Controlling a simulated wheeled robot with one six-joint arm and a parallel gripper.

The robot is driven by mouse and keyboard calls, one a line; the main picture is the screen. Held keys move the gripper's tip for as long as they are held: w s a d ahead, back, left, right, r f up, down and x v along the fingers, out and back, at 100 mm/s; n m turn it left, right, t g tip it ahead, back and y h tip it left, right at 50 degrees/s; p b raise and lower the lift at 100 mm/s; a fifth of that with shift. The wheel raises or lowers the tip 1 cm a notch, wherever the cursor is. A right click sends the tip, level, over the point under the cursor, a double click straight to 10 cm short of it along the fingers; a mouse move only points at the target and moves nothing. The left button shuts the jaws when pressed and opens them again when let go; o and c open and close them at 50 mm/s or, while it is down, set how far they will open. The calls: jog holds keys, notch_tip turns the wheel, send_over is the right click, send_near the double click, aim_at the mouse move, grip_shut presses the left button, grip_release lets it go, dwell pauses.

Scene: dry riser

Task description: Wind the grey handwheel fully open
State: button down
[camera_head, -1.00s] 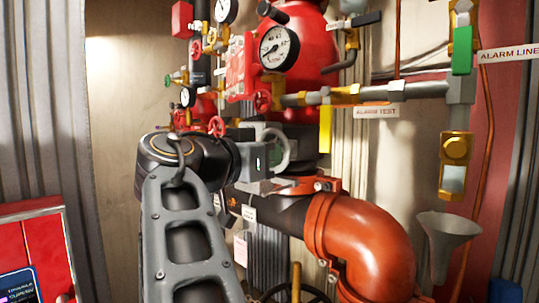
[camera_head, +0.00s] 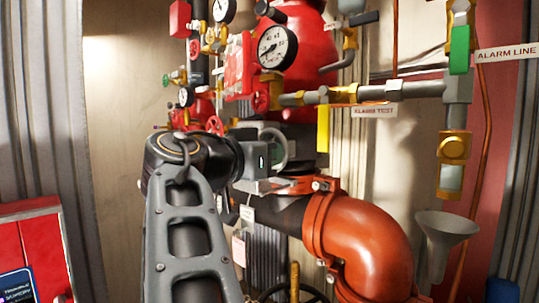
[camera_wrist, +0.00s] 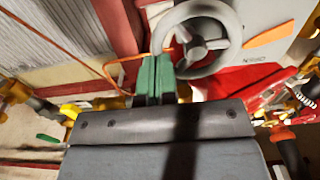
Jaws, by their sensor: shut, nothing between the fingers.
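The grey handwheel (camera_wrist: 197,47) shows in the wrist view at the top centre, with a round rim, spokes and a hub. In the head view its pale rim (camera_head: 282,150) is seen at an angle beside the grey box, partly hidden. My gripper (camera_wrist: 156,62) shows as two green fingers side by side, shut and empty. In the wrist view the fingers overlap the left part of the wheel's rim; I cannot tell whether they touch it. In the head view my wrist hides the fingers.
A large orange-red pipe elbow (camera_head: 372,240) bulges right of my arm. A grey funnel (camera_head: 446,230) stands further right. Red valves, gauges (camera_head: 277,47) and brass pipework crowd the space above the wheel. A red panel (camera_head: 30,250) is at lower left.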

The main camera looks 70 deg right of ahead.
jog(key=shift+s+d, duration=0.2)
jog(key=shift+d, duration=0.25)
jog(key=shift+r, duration=0.15)
dwell(0.5)
